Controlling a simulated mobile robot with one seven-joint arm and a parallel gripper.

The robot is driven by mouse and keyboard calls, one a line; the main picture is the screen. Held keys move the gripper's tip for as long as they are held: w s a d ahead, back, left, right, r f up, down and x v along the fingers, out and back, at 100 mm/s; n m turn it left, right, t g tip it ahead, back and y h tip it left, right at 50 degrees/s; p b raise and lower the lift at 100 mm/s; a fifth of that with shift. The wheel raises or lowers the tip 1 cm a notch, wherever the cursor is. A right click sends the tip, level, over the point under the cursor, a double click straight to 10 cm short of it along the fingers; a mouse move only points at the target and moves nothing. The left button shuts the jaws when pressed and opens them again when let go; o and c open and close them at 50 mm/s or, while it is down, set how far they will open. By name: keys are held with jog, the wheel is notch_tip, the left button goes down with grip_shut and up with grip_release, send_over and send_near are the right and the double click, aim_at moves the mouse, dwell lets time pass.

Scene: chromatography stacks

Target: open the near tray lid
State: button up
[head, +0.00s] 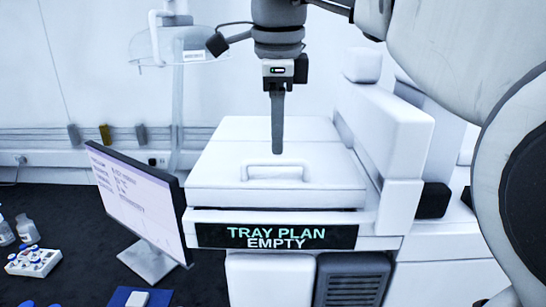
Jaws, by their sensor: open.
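The near tray lid (219,172) is a flat white cover with a raised bar handle (275,166) along its front part. It lies closed on the white instrument, above a black display reading "TRAY PLAN EMPTY" (277,237). My gripper (277,148) points straight down over the lid, with its fingertips appearing just behind the handle. Its fingers overlap from this angle, and nothing shows between them. I cannot tell whether the fingertips touch the lid.
A monitor (135,200) stands left of the instrument. A white vial rack (33,262) and bottles (27,229) are at the far left on the dark bench. A white block-shaped housing (392,135) rises right of the lid.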

aim_at(277, 160)
jog(key=shift+w+f, duration=0.2)
jog(key=shift+f, duration=0.85)
jog(key=shift+w+f, duration=0.2)
jog(key=shift+f, duration=0.85)
jog(key=shift+c, duration=0.4)
grip_shut()
